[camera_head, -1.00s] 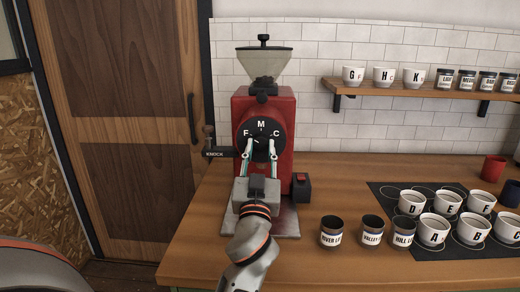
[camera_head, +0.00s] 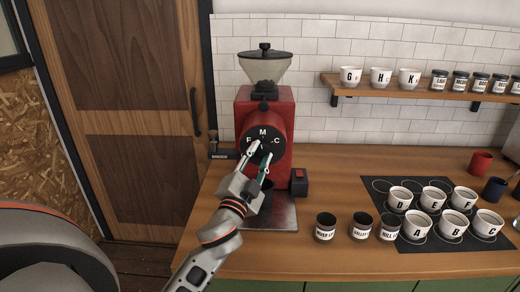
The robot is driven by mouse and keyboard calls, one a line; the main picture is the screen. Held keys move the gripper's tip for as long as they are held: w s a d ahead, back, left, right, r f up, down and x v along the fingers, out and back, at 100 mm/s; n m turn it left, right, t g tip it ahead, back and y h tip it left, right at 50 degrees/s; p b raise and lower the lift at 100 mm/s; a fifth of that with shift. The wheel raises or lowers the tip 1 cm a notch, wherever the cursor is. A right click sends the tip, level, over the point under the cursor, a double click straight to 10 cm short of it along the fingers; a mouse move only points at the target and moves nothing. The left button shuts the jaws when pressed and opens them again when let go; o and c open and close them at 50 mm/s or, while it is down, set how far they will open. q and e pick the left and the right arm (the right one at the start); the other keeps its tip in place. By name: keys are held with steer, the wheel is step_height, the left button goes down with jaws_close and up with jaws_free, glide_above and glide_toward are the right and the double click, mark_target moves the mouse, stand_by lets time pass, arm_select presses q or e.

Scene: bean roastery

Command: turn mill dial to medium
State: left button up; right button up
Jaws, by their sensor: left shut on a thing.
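The red mill (camera_head: 280,172) stands on the wooden counter with a clear hopper on top. Its round black dial (camera_head: 264,130) faces me, with white letters F at the left, M at the top and C at the right. My left gripper (camera_head: 259,150) is at the lower middle of the dial, shut on the dial's knob, which its fingers mostly hide. I cannot clearly tell which letter the knob points to. My right gripper is not in view.
A lever marked KNOCK (camera_head: 222,155) sticks out left of the mill. Labelled jars (camera_head: 325,227) and lettered cups on a dark mat (camera_head: 410,246) stand to the right. A shelf (camera_head: 400,88) hangs behind.

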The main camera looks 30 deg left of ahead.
arm_select(q)
steer(key=shift+r+m, duration=0.2)
steer(key=shift+m, duration=0.5)
steer(key=shift+a+m+h, duration=0.1)
steer(key=shift+m+h, duration=0.3)
steer(key=shift+m, duration=0.1)
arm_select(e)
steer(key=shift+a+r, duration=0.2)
arm_select(q)
steer(key=shift+g, duration=0.3)
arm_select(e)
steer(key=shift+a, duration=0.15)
arm_select(q)
steer(key=o, duration=1.1)
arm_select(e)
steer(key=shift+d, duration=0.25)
arm_select(q)
steer(key=shift+s+f, duration=0.1)
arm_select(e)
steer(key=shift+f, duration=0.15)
